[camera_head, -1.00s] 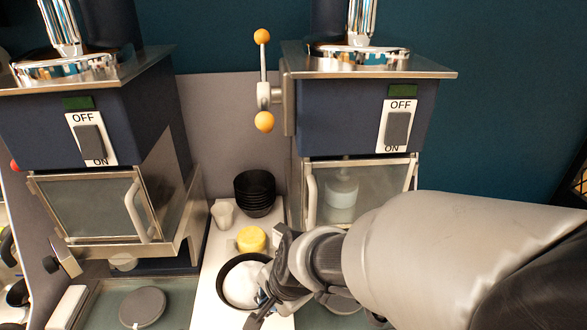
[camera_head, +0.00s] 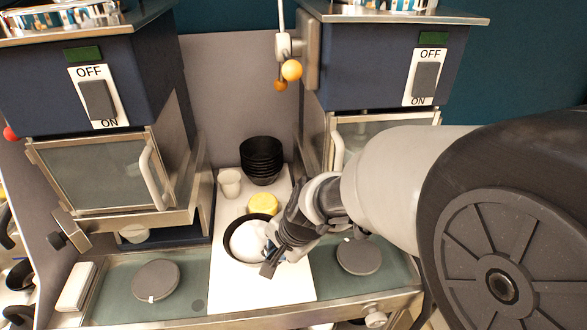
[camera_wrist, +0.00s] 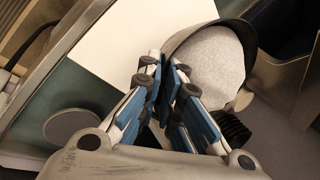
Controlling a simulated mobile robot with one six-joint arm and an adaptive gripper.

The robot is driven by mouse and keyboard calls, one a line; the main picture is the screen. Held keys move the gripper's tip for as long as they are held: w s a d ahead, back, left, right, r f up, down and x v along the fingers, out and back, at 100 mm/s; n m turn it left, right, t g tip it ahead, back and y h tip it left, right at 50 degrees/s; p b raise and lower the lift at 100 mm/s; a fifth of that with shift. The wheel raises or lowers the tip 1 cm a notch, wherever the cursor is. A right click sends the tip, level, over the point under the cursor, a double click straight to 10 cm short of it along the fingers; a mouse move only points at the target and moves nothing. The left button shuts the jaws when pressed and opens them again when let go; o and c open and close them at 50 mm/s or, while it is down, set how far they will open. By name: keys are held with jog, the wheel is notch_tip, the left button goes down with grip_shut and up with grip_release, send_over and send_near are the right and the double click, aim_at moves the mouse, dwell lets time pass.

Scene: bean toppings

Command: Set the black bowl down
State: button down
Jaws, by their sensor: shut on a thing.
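The black bowl (camera_head: 229,251) holds a white heap (camera_head: 246,242) and looks about level over the white board, in front of a yellow item. My gripper (camera_head: 270,250) is shut on its right-hand rim. In the wrist view, the bowl (camera_wrist: 187,34) is beyond my fingertips (camera_wrist: 176,76), which close on its near edge. Whether the bowl's underside touches the board is hidden.
The white board (camera_head: 262,290) is bare in front of the bowl. A yellow item (camera_head: 263,204), a pale cup (camera_head: 230,183) and a stack of black bowls (camera_head: 261,160) stand behind. Round grey discs (camera_head: 156,280) (camera_head: 359,256) lie either side. Two blue machines flank the board.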

notch_tip(320, 180, down, 9)
jog(key=b, duration=0.4)
jog(key=shift+r, duration=0.1)
jog(key=shift+b, duration=0.3)
jog(key=c, duration=1.8)
grip_release()
jog(key=p+v, duration=0.5)
jog(key=v, duration=0.7)
jog(key=s+d+r+n+h, duration=0.2)
jog(key=s+d+r+n, duration=0.1)
jog(key=s+d+r, duration=0.2)
jog(key=s+d+r+n+t+h, duration=0.1)
jog(key=s+d+r+n, duration=0.3)
jog(key=s+d, duration=0.6)
jog(key=d+r, duration=0.1)
jog(key=d, duration=0.2)
jog(key=shift+r+n+h, duration=0.2)
jog(key=shift+n+h, duration=0.1)
jog(key=shift+h, duration=0.1)
